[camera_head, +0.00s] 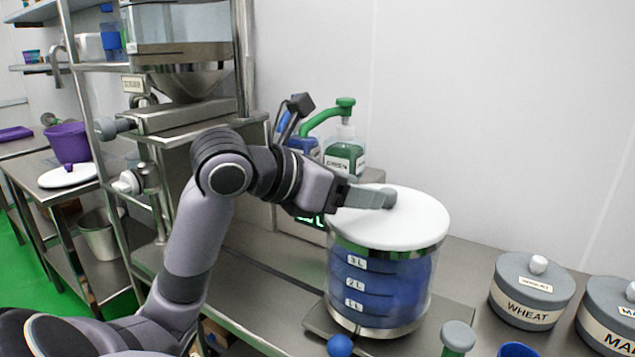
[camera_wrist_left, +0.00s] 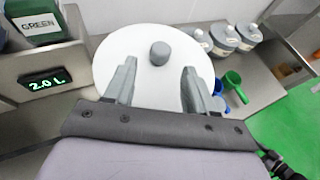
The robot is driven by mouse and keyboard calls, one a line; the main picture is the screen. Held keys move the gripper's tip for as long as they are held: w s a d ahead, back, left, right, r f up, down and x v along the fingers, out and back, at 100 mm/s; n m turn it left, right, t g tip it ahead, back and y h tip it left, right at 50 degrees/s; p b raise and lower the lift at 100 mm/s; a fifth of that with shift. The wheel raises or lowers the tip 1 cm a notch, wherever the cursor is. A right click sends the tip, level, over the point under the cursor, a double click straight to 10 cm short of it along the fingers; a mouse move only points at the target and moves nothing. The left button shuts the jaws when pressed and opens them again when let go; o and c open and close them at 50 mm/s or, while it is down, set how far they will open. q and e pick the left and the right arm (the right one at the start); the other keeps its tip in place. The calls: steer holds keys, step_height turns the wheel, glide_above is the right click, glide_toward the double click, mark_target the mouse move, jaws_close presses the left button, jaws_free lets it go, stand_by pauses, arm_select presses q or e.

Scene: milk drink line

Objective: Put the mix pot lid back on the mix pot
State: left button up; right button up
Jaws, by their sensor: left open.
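The mix pot (camera_head: 385,285) is a clear cylinder with blue contents, litre marks and metal bands, standing upright on a steel plate. The white round mix pot lid (camera_head: 425,217) lies flat over its top, apparently level on the rim. Its grey knob (camera_head: 391,197) points up; in the left wrist view the knob (camera_wrist_left: 160,53) is just beyond and between the fingertips. My left gripper (camera_head: 372,197) is open, low over the lid, its fingers apart on either side of the knob's line. The far rim is hidden under the lid. My right gripper is not in view.
Green (camera_head: 344,150) and blue dispenser bottles stand behind the pot, by a display (camera_wrist_left: 45,80) reading 2.0 L. Grey canisters (camera_head: 531,291) stand to the right. A blue ball-topped item (camera_head: 340,346) and a green-handled item (camera_head: 457,338) are in front. A steel rack (camera_head: 190,120) is left.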

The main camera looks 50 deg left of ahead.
arm_select(q)
steer(key=b+v, duration=0.2)
steer(key=v, duration=0.5)
steer(key=shift+s, duration=0.35)
steer(key=shift+r, duration=0.15)
steer(key=shift+a, duration=0.1)
